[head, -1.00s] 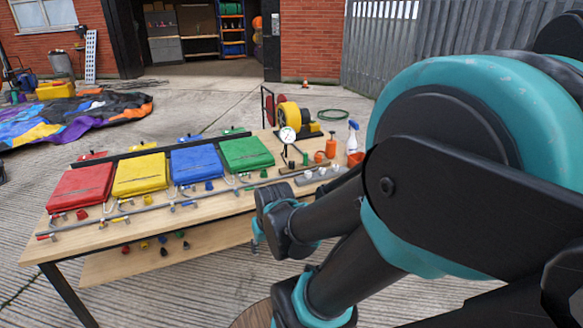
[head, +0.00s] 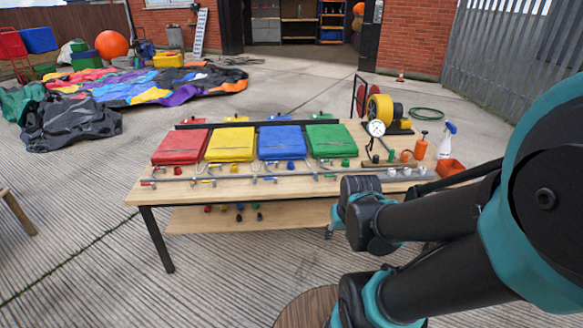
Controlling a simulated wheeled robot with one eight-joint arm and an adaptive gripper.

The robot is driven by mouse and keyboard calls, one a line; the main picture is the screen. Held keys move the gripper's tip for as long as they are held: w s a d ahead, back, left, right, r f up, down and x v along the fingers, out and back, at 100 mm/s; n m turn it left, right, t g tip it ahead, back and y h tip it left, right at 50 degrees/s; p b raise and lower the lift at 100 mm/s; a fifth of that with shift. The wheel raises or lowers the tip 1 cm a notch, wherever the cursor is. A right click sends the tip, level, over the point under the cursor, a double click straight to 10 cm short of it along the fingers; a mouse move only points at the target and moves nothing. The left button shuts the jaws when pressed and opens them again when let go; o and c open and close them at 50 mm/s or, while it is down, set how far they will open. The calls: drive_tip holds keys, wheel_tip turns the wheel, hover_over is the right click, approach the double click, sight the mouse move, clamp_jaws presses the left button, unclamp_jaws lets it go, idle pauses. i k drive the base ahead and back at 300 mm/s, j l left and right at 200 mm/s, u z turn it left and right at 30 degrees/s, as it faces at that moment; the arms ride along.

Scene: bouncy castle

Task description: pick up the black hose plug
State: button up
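Small dark plugs lie on the lower shelf of the wooden table in the head view. One black plug (head: 239,218) is at the front of the group, and another black plug (head: 260,217) lies to its right. I cannot tell at this size which is the black hose plug. Red, blue and green pieces lie just behind them. My gripper (head: 331,230) is to the right of the plugs, near the table's front edge and apart from them. It is mostly hidden behind my own wrist, so its fingers do not show clearly.
A table leg (head: 158,240) stands at the left front. A round wooden top (head: 305,308) is at the bottom.

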sight(377, 158)
drive_tip(key=i+j, duration=0.15)
drive_tip(key=i, duration=0.2)
drive_tip(key=i+j+z, duration=0.35)
drive_tip(key=i, duration=0.15)
drive_tip(key=i+j+z, duration=0.35)
drive_tip(key=z, duration=0.5)
drive_tip(key=i+j, duration=0.05)
